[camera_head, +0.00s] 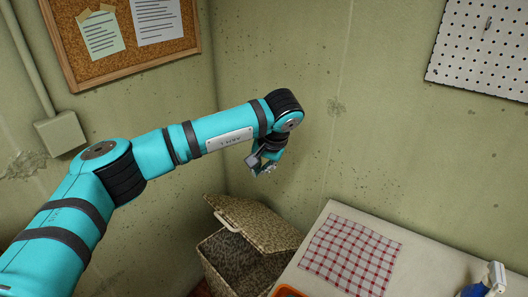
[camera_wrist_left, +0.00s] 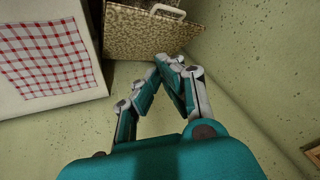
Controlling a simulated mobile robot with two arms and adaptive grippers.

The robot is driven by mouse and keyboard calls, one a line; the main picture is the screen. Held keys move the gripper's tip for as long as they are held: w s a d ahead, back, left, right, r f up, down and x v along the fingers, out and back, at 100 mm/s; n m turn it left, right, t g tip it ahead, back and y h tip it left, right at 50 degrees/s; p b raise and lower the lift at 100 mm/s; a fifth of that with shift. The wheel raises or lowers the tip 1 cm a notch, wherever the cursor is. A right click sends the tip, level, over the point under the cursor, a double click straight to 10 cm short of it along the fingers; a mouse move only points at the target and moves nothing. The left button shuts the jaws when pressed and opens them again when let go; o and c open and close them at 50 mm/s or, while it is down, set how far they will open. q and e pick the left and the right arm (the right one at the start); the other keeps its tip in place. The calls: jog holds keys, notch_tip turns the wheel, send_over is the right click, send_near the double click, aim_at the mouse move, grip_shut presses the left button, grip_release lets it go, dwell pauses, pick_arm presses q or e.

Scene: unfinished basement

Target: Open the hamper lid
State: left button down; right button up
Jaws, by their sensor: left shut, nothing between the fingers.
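The woven hamper (camera_head: 218,262) stands in the corner beside the table in the head view. Its lid (camera_head: 262,222) is tilted up, with a dark gap showing between it and the body. A pale handle (camera_head: 226,222) is on the lid's near edge. The wrist view shows woven hamper surface (camera_wrist_left: 145,38) and the pale handle (camera_wrist_left: 168,11) just beyond the fingertips. My left gripper (camera_head: 264,170) is above the lid, apart from it, shut and empty. It also shows in the wrist view (camera_wrist_left: 172,66). My right gripper is out of view.
The table (camera_head: 318,222) with a red checked cloth (camera_head: 350,252) stands right of the hamper. A blue and white object (camera_head: 488,281) and an orange item (camera_head: 288,292) are at the bottom edge. Walls close in behind, with a corkboard (camera_head: 118,62) and a pegboard (camera_head: 485,45).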

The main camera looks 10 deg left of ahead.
pick_arm(q)
jog(key=s+f+p, duration=0.2)
jog(key=s+p, duration=0.1)
jog(key=shift+a+f, duration=0.3)
jog(key=shift+a, duration=0.1)
